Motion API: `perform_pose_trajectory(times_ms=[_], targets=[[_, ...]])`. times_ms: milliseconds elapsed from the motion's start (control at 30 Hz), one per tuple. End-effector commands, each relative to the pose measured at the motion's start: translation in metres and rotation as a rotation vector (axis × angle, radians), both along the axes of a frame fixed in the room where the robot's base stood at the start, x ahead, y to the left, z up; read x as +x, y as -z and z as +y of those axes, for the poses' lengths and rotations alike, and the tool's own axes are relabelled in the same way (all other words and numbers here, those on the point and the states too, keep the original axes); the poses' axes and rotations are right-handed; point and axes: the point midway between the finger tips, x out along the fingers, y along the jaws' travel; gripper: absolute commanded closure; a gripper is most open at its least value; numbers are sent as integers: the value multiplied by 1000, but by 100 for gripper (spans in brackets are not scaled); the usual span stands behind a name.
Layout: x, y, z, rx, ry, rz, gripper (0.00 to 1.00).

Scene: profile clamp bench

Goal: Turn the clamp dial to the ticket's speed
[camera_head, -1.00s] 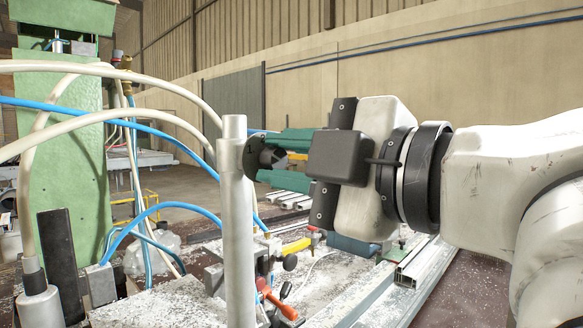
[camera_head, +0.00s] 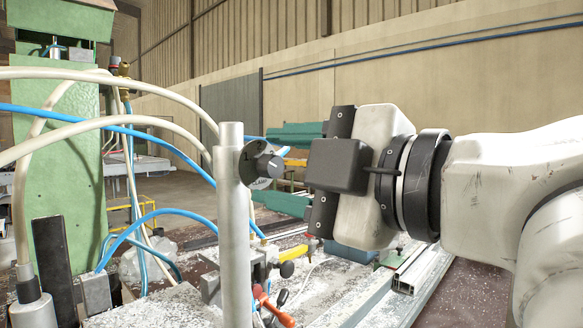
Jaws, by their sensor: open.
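The clamp dial (camera_head: 252,172) is a grey disc beside the top of a pale upright post. A dark round knob (camera_head: 268,166) sticks out from its face toward my gripper. A mark like a 1 and small lettering show on the disc, but the set speed cannot be read. My gripper (camera_head: 260,168) comes in from the right with its teal fingers wide apart, one above and one below the knob. A gap shows between the knob and each finger, and the jaws hold nothing. No ticket can be made out.
The pale post (camera_head: 233,225) stands close by the dial. White and blue hoses (camera_head: 160,210) arch across the left, near a green machine column (camera_head: 62,160). Below lie a red-handled clamp (camera_head: 272,308) and aluminium profiles (camera_head: 412,272) on the chip-covered bench.

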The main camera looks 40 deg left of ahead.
Motion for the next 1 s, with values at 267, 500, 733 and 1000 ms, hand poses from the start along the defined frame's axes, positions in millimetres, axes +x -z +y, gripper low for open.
perform_pose_trajectory(times_ms=[267,500,733,1000], targets=[[-2,1,-44,2,4,-1,48],[-5,1,-87,2,5,-1,48],[-8,1,-104,0,1,0,48],[-8,1,-105,0,1,0,48]])
